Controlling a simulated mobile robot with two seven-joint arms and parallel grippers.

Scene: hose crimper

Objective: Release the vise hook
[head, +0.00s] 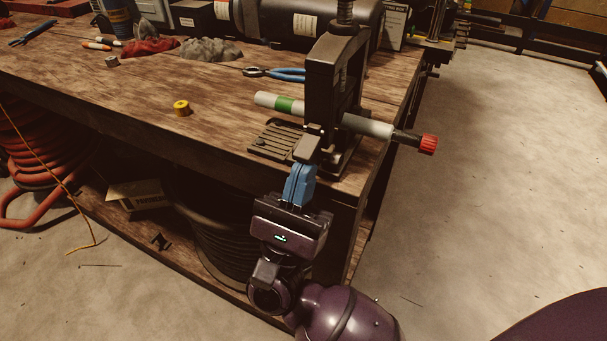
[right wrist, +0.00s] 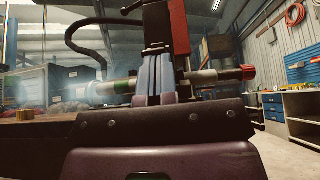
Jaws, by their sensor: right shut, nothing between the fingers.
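The vise (head: 325,85) is a dark upright frame at the right front corner of the workbench. A pale pipe (head: 367,126) with a green band runs through it and ends in a red fitting (head: 428,144) on the right. A small grey-brown block, perhaps the hook (head: 307,148), sits low at the vise's front. My right gripper (head: 300,170) has blue fingers, shut and empty, with their tips right at this block; I cannot tell if they touch. In the right wrist view the fingers (right wrist: 154,76) stand in front of the vise (right wrist: 178,28). My left gripper is not in view.
The wooden workbench (head: 130,88) holds a yellow ring (head: 181,107), blue-handled pliers (head: 275,73) and a red cloth (head: 150,47) left of the vise. A hose reel (head: 215,235) stands on the shelf below. The floor (head: 480,190) at right is clear.

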